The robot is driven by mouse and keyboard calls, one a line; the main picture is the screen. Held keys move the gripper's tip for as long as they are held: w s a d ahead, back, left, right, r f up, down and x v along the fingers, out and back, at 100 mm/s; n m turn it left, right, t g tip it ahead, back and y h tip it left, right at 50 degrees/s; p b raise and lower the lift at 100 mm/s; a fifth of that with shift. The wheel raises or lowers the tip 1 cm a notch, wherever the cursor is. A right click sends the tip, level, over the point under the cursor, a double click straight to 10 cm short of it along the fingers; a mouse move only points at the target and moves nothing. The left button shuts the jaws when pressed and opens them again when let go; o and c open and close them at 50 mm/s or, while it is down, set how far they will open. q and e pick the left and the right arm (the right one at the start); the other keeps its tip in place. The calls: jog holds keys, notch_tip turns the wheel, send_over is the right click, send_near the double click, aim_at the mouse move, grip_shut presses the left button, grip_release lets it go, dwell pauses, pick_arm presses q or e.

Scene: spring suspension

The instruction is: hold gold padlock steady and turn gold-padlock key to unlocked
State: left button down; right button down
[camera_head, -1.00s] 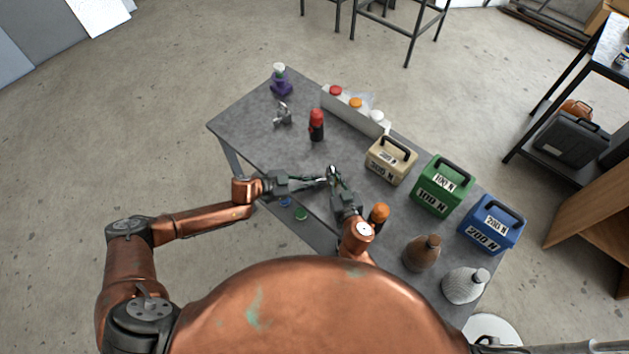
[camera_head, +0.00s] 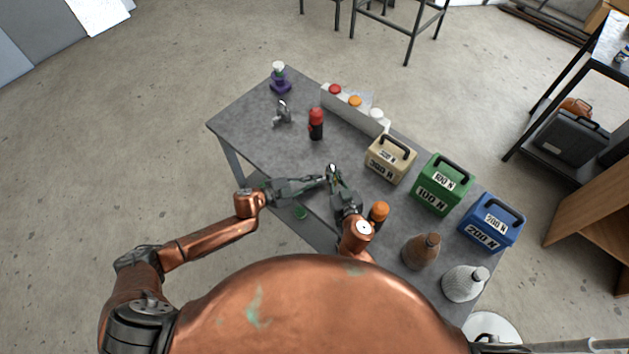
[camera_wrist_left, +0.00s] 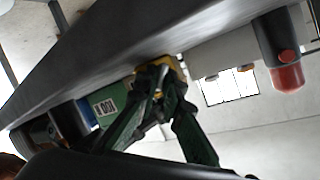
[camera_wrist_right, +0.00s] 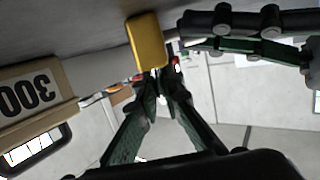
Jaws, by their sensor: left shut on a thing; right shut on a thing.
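The gold padlock (camera_wrist_right: 147,42) is held in the air between my two grippers. My left gripper (camera_head: 325,179) is shut at the padlock; in the left wrist view some of its gold body shows behind the closed fingertips (camera_wrist_left: 162,78). My right gripper (camera_head: 335,184) reaches the padlock from below in the head view. Its closed fingertips (camera_wrist_right: 162,82) meet one end of the padlock, where they hide the key. The key's turn angle cannot be told.
A tan weight box (camera_head: 391,159), a green one (camera_head: 442,185) and a blue one (camera_head: 491,223) stand on the grey table (camera_head: 265,150). An orange-topped item (camera_head: 378,213) is close to my right wrist. A red-topped item (camera_head: 316,124) stands behind the grippers.

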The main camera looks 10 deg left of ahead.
pick_arm(q)
jog(key=c, duration=2)
grip_release()
jog(key=shift+c, duration=0.2)
jog(key=shift+a, duration=0.1)
jog(key=shift+v, duration=3.95)
jog(key=shift+c, duration=0.2)
